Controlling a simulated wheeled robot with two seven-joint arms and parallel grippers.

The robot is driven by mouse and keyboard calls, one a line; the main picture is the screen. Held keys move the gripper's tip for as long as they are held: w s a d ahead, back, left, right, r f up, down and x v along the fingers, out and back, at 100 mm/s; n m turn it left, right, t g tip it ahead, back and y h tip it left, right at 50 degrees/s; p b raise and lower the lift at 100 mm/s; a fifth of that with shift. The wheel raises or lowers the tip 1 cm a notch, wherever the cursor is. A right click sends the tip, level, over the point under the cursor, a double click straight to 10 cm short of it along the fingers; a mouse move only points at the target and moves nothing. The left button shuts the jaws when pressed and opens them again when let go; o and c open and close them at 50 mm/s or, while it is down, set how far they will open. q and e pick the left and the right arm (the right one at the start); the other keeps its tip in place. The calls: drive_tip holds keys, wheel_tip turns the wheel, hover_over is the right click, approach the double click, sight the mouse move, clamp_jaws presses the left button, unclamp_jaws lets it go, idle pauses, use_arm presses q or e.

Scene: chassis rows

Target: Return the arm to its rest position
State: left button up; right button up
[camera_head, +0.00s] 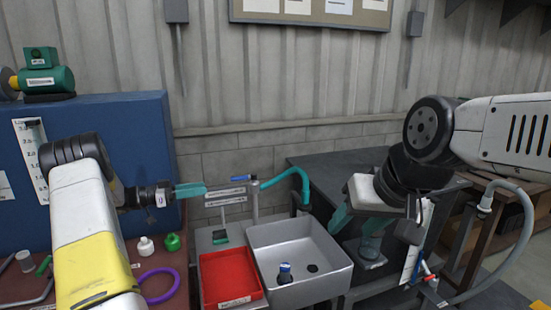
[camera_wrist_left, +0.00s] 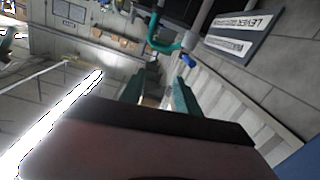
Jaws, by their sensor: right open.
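My left arm comes in from the left of the head view. Its gripper (camera_head: 190,190) points right, in front of the wall and left of the teal faucet. In the left wrist view its two teal fingers (camera_wrist_left: 160,92) stand apart with nothing seen between them. My right arm comes in from the right. Its gripper (camera_head: 357,228) points down over the dark table beside the sink. It is open, and its wrist partly hides the space around the fingers; I cannot tell whether anything stands between them.
A grey sink (camera_head: 325,280) holds a small dark bottle (camera_head: 285,273). A teal faucet (camera_head: 287,178) arches over it. A red tray (camera_head: 228,277) lies left of the sink. A blue panel (camera_head: 120,130) stands behind my left arm. A grey hose (camera_head: 515,250) hangs at the right.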

use_arm(q)
drive_tip(key=w+d+r+n+t+y, duration=0.1)
drive_tip(key=w+r+n+t+y, duration=0.4)
drive_tip(key=r, duration=1)
wheel_tip(320, 180, up, 7)
drive_tip(key=t+y, duration=0.4)
drive_tip(key=y, duration=0.2)
drive_tip(key=s+r+n+y, duration=0.3)
drive_tip(key=s+n+y, duration=0.2)
drive_tip(key=s, duration=0.4)
drive_tip(key=s+d+f+g, duration=0.3)
drive_tip(key=s+f, duration=0.1)
drive_tip(key=s, duration=0.6)
drive_tip(key=s+d+f+g+h, duration=0.1)
drive_tip(key=s+d+f+g, duration=0.2)
drive_tip(key=s, duration=0.8)
drive_tip(key=s+d+f+n+g, duration=0.1)
drive_tip(key=s+d+f+g, duration=0.2)
drive_tip(key=s, duration=0.7)
wheel_tip(320, 180, down, 2)
drive_tip(key=shift+s+d+f, duration=0.1)
drive_tip(key=shift+s+d, duration=0.1)
drive_tip(key=shift+d, duration=0.4)
